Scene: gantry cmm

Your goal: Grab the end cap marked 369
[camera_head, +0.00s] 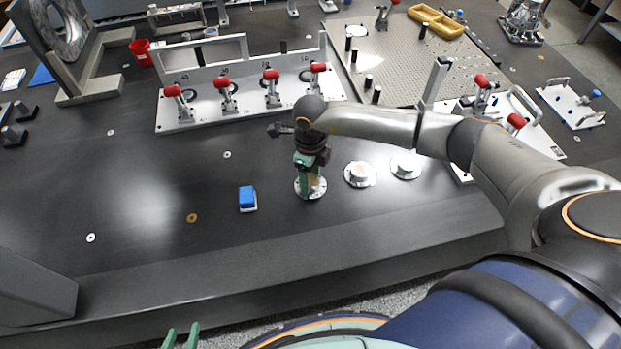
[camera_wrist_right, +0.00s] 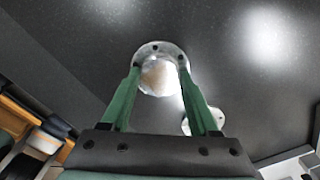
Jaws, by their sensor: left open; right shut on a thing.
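Three round, flanged metal end caps stand in a row on the dark table. My right gripper (camera_head: 311,176) is over the leftmost end cap (camera_head: 313,194), its green fingers pointing down and shut on the raised hub. In the right wrist view that end cap (camera_wrist_right: 172,50) sits between the fingertips, its flange seemingly on the table. The middle end cap (camera_head: 360,175) and the right end cap (camera_head: 405,167) stand free. No number is legible on any of them. My left gripper (camera_head: 181,337) shows only its open green fingertips at the bottom edge.
A blue-topped block (camera_head: 247,198) lies left of the held cap. A plate with red-handled clamps (camera_head: 190,118) stands behind, and a perforated plate (camera_head: 420,65) lies at the back right. A brass washer (camera_head: 191,217) lies in mostly clear space at left.

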